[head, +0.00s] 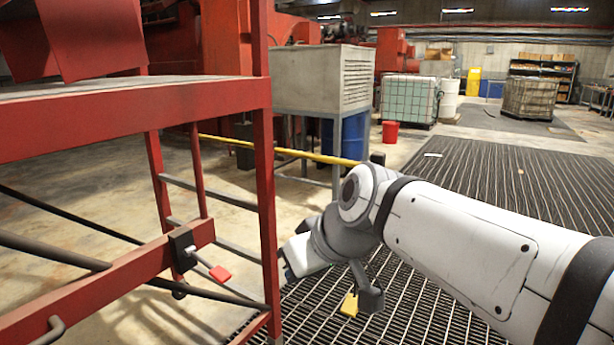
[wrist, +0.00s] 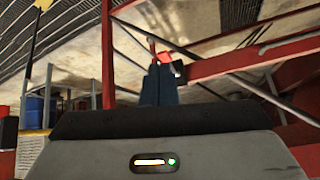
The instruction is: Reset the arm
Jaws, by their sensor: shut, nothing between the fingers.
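My arm (head: 470,240) reaches in from the right in the head view and bends down at a grey joint near the red post. My gripper (wrist: 160,72) shows in the wrist view with its two dark fingers together, shut and empty. In the head view its fingers cannot be made out clearly. A lever with a red handle (head: 220,273) sits on a black box (head: 182,250) on the red frame, left of my arm. The handle also shows in the wrist view (wrist: 165,57), just beyond the fingertips; whether they touch cannot be told.
The red steel frame (head: 264,200) stands close on the left, its post near my wrist. A small yellow piece (head: 349,305) shows below my arm. A grey cabinet (head: 322,80) stands behind. The dark floor grating (head: 500,180) is open at the back right.

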